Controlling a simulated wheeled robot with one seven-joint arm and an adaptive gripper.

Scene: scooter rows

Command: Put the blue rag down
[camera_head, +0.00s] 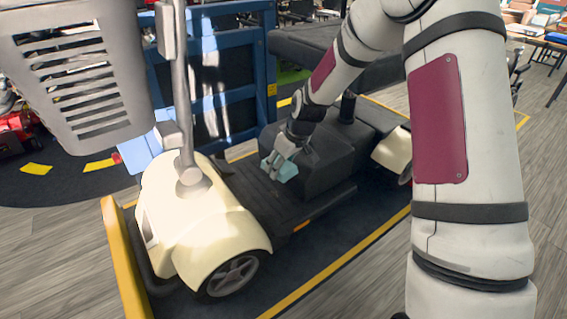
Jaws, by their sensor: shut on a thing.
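The blue rag (288,172) is a small light-blue piece of cloth at the tip of my gripper (277,168). My gripper is shut on it, over the black battery box and beside the dark footboard of the cream mobility scooter (190,215). The gripper and wrist hide part of the rag. I cannot tell whether the rag touches the scooter.
A grey basket (75,70) hangs on the scooter's front at the upper left. A yellow bar (125,262) stands before the front wheel. A blue frame (265,60) stands behind. Wooden floor (350,285) lies clear at the front.

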